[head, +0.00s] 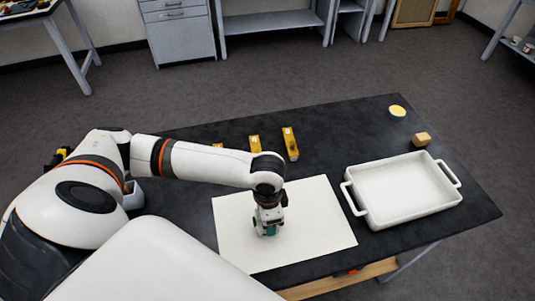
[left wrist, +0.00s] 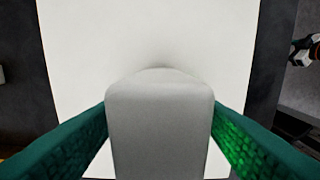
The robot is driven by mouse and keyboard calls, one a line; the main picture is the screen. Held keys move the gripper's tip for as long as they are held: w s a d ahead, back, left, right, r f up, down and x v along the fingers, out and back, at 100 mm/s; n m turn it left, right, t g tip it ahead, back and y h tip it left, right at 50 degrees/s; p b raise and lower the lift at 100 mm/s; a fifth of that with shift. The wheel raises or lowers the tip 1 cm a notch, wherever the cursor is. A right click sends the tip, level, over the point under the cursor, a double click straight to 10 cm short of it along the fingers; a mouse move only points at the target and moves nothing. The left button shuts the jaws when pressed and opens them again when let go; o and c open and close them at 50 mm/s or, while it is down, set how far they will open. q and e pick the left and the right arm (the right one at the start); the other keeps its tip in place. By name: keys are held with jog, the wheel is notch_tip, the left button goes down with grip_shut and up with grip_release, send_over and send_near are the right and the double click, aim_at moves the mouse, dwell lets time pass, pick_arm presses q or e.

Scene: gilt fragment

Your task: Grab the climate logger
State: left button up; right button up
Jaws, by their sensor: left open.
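A pale grey-white block with rounded edges (left wrist: 160,130), which looks like the climate logger, fills the space between the fingers in the left wrist view. My left gripper (head: 268,232) points down over a white sheet (head: 325,223) on the dark table. Its green fingers (left wrist: 160,108) are open, one on each side of the block. They are very close to its sides, and I cannot tell if they touch. In the head view the gripper hides the block.
A white two-handled tray (head: 452,207) stands right of the sheet. Yellow tools (head: 290,144) lie behind the sheet. A wooden cube (head: 421,139) and a round yellow-topped item (head: 398,111) sit at the back right. The dark table (head: 335,130) has free room behind the tray.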

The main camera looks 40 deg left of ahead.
pick_arm(q)
jog(key=shift+f, duration=0.95)
jog(key=shift+c, duration=0.4)
jog(key=shift+r, duration=0.1)
jog(key=c, duration=1)
